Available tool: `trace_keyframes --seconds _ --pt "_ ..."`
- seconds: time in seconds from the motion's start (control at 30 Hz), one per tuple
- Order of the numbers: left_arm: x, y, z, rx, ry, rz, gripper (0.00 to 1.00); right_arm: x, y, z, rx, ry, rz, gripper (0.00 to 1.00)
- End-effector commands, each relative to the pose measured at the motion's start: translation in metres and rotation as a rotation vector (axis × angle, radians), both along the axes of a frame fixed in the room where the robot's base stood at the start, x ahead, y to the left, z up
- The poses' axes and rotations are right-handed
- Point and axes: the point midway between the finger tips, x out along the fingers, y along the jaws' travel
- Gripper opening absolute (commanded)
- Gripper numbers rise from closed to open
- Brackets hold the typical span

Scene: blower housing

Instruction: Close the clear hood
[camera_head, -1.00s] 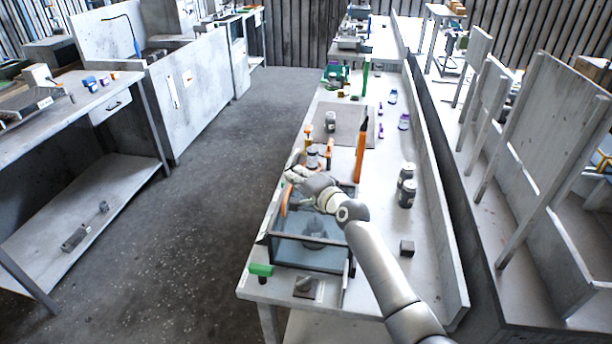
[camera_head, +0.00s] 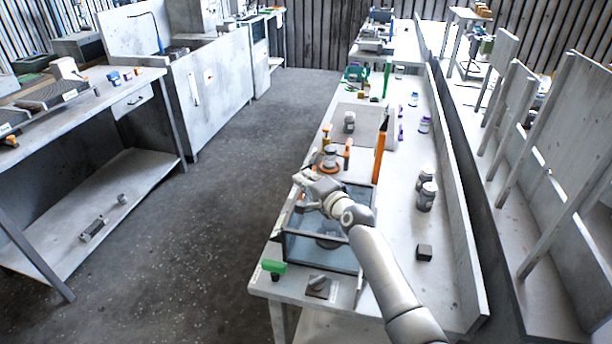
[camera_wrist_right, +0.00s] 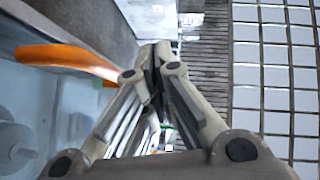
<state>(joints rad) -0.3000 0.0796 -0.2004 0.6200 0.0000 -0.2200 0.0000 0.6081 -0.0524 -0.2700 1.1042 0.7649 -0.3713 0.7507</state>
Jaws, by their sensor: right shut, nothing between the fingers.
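The clear hood (camera_head: 315,249) is a see-through box with dark edges at the near end of the right-hand bench. A grey rounded part shows dimly inside it. My right gripper (camera_head: 301,178) is over the hood's far left part, and my right arm hides much of its top. An orange curved handle (camera_wrist_right: 68,58) shows left of the gripper (camera_wrist_right: 155,58) in the right wrist view. The fingers are together and empty, beside the handle and not around it. I cannot tell exactly how far the hood is open. My left gripper is not in view.
Beyond the hood stand an orange-based fixture (camera_head: 328,165) and a tall orange tool (camera_head: 379,158). Dark jars (camera_head: 427,196) and a dark cube (camera_head: 424,252) lie to the right. The floor aisle (camera_head: 235,180) is clear.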

Motion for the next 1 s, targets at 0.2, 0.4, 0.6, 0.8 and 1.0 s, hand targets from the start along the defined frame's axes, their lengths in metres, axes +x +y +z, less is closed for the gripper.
trace_keyframes --seconds 0.2,0.4,0.6,0.8,1.0 --pt "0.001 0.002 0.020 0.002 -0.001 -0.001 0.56 0.002 -0.001 0.023 0.000 -0.001 -0.001 0.00" --pt "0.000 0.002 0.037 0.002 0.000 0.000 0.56 -0.001 0.001 0.046 0.003 -0.001 0.001 0.00" --pt "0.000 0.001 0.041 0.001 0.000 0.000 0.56 -0.020 0.002 0.063 0.002 -0.002 0.000 0.00" --pt "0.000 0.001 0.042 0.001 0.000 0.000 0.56 -0.040 0.003 0.080 0.002 -0.002 -0.001 0.00" --pt "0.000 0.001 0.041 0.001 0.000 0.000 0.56 -0.056 0.005 0.097 0.001 -0.002 -0.001 0.00"
